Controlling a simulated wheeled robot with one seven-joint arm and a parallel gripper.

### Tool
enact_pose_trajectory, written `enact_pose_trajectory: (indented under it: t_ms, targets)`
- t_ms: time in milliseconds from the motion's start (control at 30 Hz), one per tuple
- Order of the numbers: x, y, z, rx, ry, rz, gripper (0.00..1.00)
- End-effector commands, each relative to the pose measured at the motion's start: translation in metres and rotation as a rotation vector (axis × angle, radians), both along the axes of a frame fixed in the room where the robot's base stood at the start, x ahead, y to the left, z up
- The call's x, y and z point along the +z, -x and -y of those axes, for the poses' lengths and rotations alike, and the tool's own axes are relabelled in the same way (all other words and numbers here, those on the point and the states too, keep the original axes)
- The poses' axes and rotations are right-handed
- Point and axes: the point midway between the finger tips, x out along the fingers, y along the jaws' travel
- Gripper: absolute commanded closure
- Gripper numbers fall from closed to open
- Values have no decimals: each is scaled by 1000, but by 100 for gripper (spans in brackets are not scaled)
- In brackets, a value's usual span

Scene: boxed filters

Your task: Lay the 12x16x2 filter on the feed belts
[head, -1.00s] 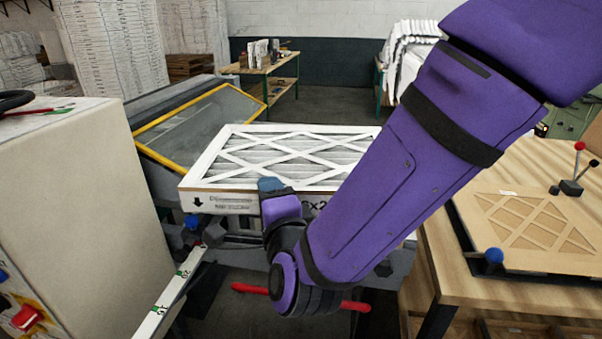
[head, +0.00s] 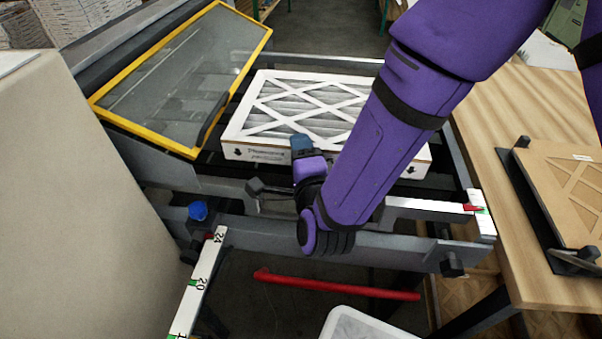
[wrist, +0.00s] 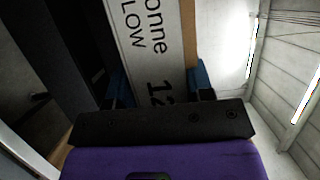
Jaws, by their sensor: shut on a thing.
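The filter (head: 262,120), a flat white-framed panel with a crisscross lattice over grey pleats, lies about level over the machine's dark feed belts (head: 222,167). I cannot tell whether its underside touches them. My gripper (head: 302,146) is shut on the filter's near edge, and my arm hides part of its right side. In the wrist view my gripper (wrist: 160,84) has its blue fingertips on both sides of the filter's printed edge (wrist: 150,40).
A yellow-framed clear guard (head: 185,80) stands left of the filter. A front rail (head: 400,245) with clamps, a white scale (head: 195,285) and a red bar (head: 335,286) are nearer me. A wooden table (head: 500,110) with a fixture stands at right.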

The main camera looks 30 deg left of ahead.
Motion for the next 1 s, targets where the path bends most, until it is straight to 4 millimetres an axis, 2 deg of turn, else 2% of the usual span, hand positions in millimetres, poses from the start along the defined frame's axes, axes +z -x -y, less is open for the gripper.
enact_pose_trajectory:
  t_ms: [100, 367, 633, 1000]
  targets:
    - [-16, 0, 0, 0, 1, -2, 81]
    - [-30, 0, 0, 0, 1, -1, 81]
    - [-61, 0, 0, 0, 0, 0, 81]
    - [-66, 0, 0, 0, 0, 0, 81]
